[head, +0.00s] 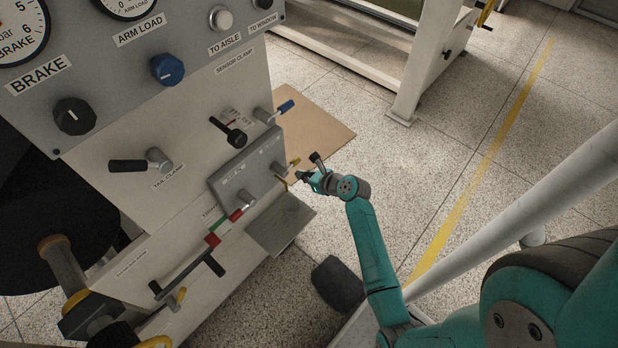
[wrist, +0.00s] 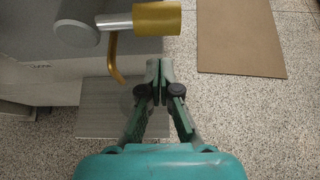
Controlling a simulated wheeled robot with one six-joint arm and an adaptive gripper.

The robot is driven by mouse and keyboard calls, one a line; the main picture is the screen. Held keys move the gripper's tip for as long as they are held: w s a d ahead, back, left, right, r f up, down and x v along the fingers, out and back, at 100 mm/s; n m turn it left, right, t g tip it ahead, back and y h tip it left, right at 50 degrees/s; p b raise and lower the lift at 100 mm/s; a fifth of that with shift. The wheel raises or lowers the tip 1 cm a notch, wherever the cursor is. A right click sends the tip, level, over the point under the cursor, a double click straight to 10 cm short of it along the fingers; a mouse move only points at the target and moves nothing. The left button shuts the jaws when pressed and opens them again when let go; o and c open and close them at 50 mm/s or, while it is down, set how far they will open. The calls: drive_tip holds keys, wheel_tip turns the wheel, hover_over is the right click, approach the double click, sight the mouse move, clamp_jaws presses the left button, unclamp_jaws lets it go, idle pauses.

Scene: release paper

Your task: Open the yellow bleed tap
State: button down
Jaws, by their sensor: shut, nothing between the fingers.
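The yellow bleed tap (head: 294,162) is on the right end of the machine's grey block, partly small in the head view. In the wrist view its yellow cylindrical handle (wrist: 157,19) sits on a metal stem at the top, with a thin brass spout (wrist: 113,58) curving down below it. My gripper (head: 305,175) is beside the tap in the head view. In the wrist view my gripper (wrist: 160,68) is shut and empty, its fingertips just below the yellow handle and right of the spout. I cannot tell whether the fingertips touch the handle.
A grey tray (head: 281,226) lies below the block. A red lever (head: 237,214) and a blue-tipped lever (head: 286,106) stick out nearby. A brown sheet (wrist: 240,38) lies on the floor, right of the tap. A dark object (head: 338,284) is on the floor. Speckled floor is open to the right.

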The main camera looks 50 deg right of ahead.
drive_tip(key=shift+w+r, duration=0.15)
drive_tip(key=shift+r, duration=0.65)
drive_tip(key=shift+w+r, duration=0.1)
drive_tip(key=shift+r, duration=0.7)
